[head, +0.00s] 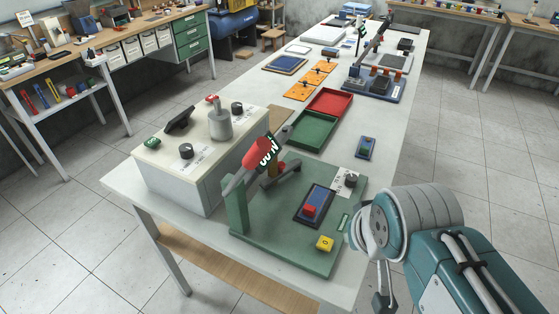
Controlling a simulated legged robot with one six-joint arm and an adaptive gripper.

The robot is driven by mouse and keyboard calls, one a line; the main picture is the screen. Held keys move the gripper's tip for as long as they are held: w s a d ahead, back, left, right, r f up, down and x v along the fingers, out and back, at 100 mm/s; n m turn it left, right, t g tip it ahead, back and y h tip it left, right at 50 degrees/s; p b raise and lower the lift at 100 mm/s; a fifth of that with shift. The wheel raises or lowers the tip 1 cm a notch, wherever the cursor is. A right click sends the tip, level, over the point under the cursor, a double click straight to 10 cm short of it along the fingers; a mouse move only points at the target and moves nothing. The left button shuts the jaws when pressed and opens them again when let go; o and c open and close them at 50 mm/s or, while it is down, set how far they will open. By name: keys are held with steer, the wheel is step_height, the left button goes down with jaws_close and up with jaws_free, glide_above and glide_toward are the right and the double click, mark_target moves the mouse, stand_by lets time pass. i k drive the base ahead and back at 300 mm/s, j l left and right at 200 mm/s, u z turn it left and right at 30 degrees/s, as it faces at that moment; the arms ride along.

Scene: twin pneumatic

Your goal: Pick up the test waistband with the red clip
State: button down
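A dark blue rectangular piece (318,203) lies in a black frame on the green fixture plate at the near end of the long table. A small red block (309,211) sits on its lower part. These may be the waistband and its red clip, but the view is too small to be sure. My gripper (374,268) is at the lower right, just right of the fixture plate and apart from the red block. Its fingers are mostly hidden by my arm, so I cannot tell whether it is open.
Red (330,102) and green (313,131) trays lie behind.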

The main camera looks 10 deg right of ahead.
mark_target(310, 211)
steer(key=u, duration=0.45)
steer(key=k+l, duration=0.1)
steer(key=l, duration=0.35)
steer(key=l+u, duration=0.1)
steer(key=u, duration=0.3)
steer(key=l+u, duration=0.1)
steer(key=u, duration=0.25)
